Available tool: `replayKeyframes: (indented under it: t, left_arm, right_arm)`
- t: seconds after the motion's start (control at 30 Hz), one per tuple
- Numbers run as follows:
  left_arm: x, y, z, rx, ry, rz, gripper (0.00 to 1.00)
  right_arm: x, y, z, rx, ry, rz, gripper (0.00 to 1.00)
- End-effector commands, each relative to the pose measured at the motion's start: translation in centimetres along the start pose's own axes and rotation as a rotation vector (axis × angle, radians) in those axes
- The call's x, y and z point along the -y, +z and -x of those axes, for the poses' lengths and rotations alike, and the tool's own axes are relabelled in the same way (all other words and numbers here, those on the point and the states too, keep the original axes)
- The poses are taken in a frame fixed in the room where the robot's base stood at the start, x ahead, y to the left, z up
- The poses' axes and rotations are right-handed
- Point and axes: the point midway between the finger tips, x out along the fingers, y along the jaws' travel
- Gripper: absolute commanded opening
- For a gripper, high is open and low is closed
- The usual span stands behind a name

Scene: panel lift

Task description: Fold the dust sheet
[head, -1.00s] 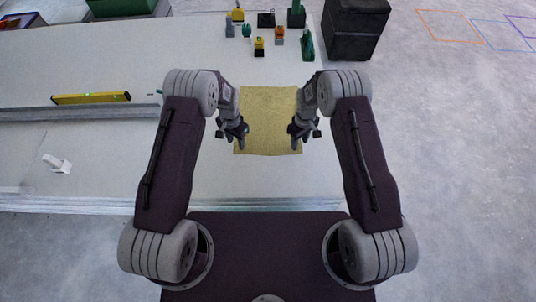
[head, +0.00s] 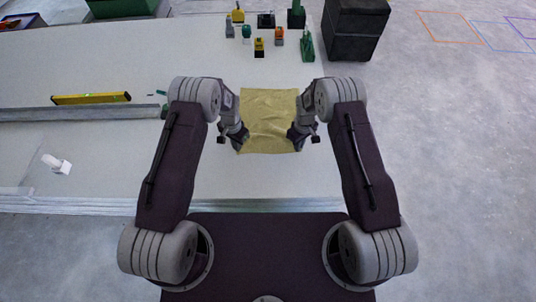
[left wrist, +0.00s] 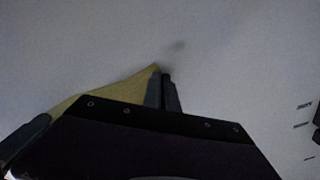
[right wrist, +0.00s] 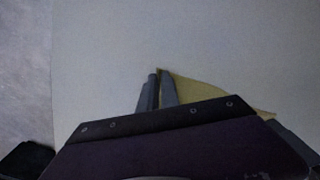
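The dust sheet (head: 269,120), a yellow cloth, lies on the pale board in front of me, slightly rumpled. My left gripper (head: 243,146) is at its near left corner, and my right gripper (head: 294,146) is at its near right corner. In the left wrist view, the sheet (left wrist: 125,88) rises to a point at the closed fingers (left wrist: 163,90). In the right wrist view, the sheet (right wrist: 195,92) also comes to a point at the closed fingertips (right wrist: 160,82). The pinched edges are mostly hidden by the fingers.
A yellow spirit level (head: 91,98) lies left, near a long grey rail (head: 80,114). A small white object (head: 56,163) lies front left. Several small tools, including a yellow and black one (head: 259,48), stand beyond the sheet. A dark crate (head: 354,30) stands back right.

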Motion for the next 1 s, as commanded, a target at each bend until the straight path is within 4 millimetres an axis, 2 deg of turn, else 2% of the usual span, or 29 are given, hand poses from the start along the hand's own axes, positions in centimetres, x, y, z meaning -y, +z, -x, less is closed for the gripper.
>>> replayKeyframes:
  t: [0.47, 0.57, 0.87, 1.0]
  left_arm:
    - [0.0, 0.0, 0.1, 0.0, 0.0, 0.0, 0.0]
    - [0.0, 0.0, 0.7, 0.0, 0.0, 0.0, 0.0]
    - [0.0, 0.0, 4.3, 0.0, 0.0, 0.0, 0.0]
    - [0.0, 0.0, 4.7, 0.001, 0.0, 0.0, 0.0]
  right_arm:
    - [0.0, 0.1, 0.0, 0.003, -0.001, 0.0, 0.0]
    - [0.0, 0.1, 0.5, 0.003, -0.001, 0.0, 0.0]
    - [0.0, 0.1, 4.2, 0.002, -0.001, 0.0, 0.0]
    - [0.0, 0.1, 4.7, 0.002, -0.001, 0.0, 0.0]
